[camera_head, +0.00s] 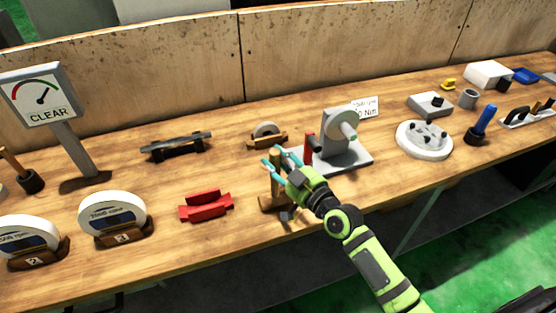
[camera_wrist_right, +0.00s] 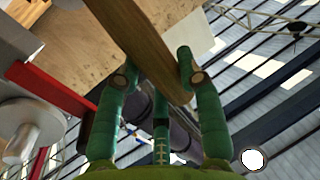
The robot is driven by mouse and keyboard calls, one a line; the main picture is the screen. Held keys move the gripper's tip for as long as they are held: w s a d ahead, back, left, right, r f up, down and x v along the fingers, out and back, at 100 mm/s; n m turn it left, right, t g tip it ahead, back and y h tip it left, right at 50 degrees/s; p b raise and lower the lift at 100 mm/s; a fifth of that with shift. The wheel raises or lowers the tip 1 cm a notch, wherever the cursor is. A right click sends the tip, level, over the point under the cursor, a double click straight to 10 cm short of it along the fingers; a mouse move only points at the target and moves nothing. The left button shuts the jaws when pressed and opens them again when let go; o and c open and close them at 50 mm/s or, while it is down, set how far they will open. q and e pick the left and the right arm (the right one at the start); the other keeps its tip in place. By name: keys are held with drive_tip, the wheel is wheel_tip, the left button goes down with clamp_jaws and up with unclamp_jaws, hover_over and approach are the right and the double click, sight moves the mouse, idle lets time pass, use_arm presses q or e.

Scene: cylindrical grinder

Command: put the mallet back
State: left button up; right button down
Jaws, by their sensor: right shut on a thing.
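My right gripper (camera_head: 277,162) reaches over the bench from the lower right, its teal fingers shut around a wooden handle. In the right wrist view the handle (camera_wrist_right: 150,45), which I take for the mallet's, runs slantwise between the green fingers (camera_wrist_right: 160,80). In the head view a short upright wooden part (camera_head: 275,187) shows beside the fingers. It stands over a brown wooden block (camera_head: 270,203); whether they touch or are one piece I cannot tell. The mallet's head is not clearly seen. My left gripper is not in view.
A grey fixture with a round wheel (camera_head: 343,125) and a red part stands close right of the gripper. A red cradle (camera_head: 206,207) lies left, a small wheel on a wooden stand (camera_head: 266,134) behind. Bare bench lies between the red cradle and the dark rest (camera_head: 176,146).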

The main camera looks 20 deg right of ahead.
drive_tip(key=shift+f, duration=0.15)
drive_tip(key=c, duration=0.8)
unclamp_jaws()
drive_tip(key=shift+r, duration=0.3)
drive_tip(key=b+v, duration=0.2)
drive_tip(key=v, duration=1)
drive_tip(key=shift+b, duration=0.4)
